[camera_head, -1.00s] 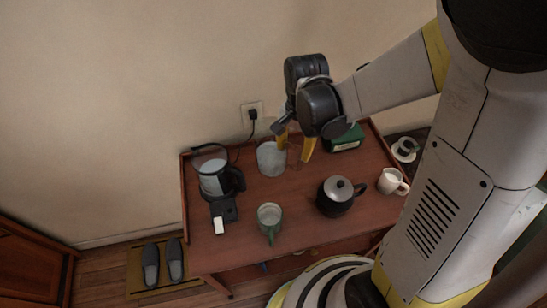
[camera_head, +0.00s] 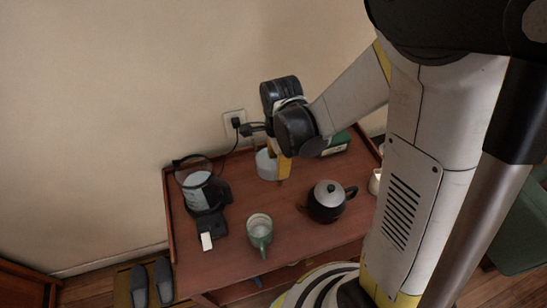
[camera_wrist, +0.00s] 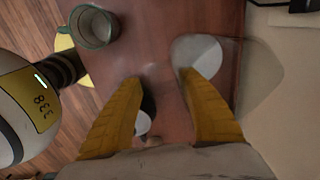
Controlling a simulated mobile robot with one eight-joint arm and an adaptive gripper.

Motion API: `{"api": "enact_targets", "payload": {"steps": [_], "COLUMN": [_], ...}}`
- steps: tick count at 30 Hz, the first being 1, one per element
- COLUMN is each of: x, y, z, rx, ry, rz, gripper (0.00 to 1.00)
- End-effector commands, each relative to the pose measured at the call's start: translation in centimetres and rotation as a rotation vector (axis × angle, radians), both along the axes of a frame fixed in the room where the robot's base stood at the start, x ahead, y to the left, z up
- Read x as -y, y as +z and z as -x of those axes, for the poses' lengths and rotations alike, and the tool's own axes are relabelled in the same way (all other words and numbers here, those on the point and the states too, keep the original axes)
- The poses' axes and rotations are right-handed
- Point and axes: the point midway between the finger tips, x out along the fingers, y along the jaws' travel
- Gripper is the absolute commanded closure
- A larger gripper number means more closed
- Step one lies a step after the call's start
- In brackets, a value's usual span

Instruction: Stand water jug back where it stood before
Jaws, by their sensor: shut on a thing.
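The clear water jug (camera_head: 266,166) is at the back of the red-brown table (camera_head: 232,262), near the wall, in the head view. It is partly hidden by my gripper (camera_head: 284,166), whose yellow fingers reach down at its right side. In the wrist view the see-through jug (camera_wrist: 252,75) shows as a pale outline with a white round area, and the right finger of my gripper (camera_wrist: 163,82) overlaps it. The gripper is shut on the jug, with its fingers some way apart. Their exact contact is unclear, and I cannot tell whether the jug's base touches the table.
A coffee maker (camera_head: 203,194) stands at the table's left. A green mug (camera_head: 260,229) is at the front; it also shows in the wrist view (camera_wrist: 94,26). A black teapot (camera_head: 325,202) is right of it. A green box (camera_head: 338,142) lies behind.

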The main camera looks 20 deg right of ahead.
Motion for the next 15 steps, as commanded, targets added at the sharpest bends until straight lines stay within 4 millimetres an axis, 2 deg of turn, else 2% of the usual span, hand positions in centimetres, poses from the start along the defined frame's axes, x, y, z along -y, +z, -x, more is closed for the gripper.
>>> {"api": "enact_targets", "payload": {"steps": [1,6,10,15], "x": [0.4,1.3,1.7,1.7], "y": [-1.0,-2.6,-3.0,-4.2], "z": [-1.1,-3.8,-4.6,-4.8], "rx": [0.0,0.0,0.0,0.0], "ry": [-0.002,0.0,0.0,0.001], "rz": [0.0,0.0,0.0,0.0], "gripper": [0.93,0.93,0.93,0.93]}}
